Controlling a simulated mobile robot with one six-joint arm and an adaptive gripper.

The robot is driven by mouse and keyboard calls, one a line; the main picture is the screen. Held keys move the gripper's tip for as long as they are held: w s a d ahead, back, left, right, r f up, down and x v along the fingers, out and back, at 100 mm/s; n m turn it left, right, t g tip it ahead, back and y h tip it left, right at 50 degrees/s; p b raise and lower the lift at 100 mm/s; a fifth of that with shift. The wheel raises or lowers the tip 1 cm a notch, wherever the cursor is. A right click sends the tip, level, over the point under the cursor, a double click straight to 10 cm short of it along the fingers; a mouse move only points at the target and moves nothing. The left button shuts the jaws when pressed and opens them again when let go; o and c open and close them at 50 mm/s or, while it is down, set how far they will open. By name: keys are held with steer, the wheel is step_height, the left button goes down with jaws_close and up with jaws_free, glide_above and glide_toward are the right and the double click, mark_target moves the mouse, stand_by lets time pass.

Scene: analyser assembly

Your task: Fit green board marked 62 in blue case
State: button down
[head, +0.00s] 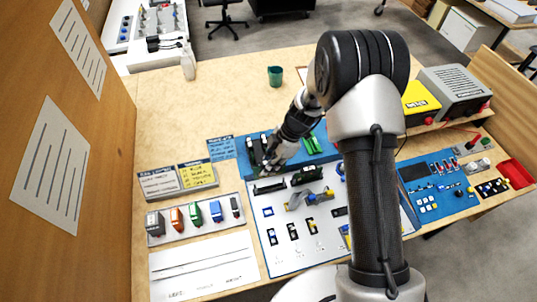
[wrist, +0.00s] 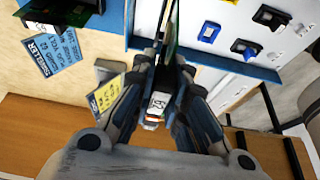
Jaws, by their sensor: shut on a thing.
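My gripper (wrist: 166,74) is shut on a thin board (wrist: 157,103) whose white end label reads 62, seen turned in the wrist view. A narrow green edge shows between the fingers; the fingers hide most of the board. In the head view my gripper (head: 270,163) is over the blue tray (head: 243,172) at the back of the work area, and the held board cannot be made out. A small blue case (head: 215,211) stands in a row of coloured cases at the front left, apart from my gripper.
Other green boards (head: 312,144) lie in the blue tray right of my gripper. A white panel (head: 285,255) with several fitted parts lies in front. Sign plates (head: 197,175) stand left of the tray. A green cup (head: 275,76) stands behind; the table's back left is mostly clear.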

steer(key=shift+d+f+b, duration=0.1)
steer(key=shift+f+b, duration=0.3)
steer(key=shift+f, duration=1.8)
steer(key=shift+f+b, duration=2.8)
steer(key=shift+b, duration=0.75)
steer(key=c, duration=1.5)
jaws_free()
steer(key=shift+o, duration=0.4)
steer(key=shift+o, duration=1.1)
steer(key=shift+r, duration=0.15)
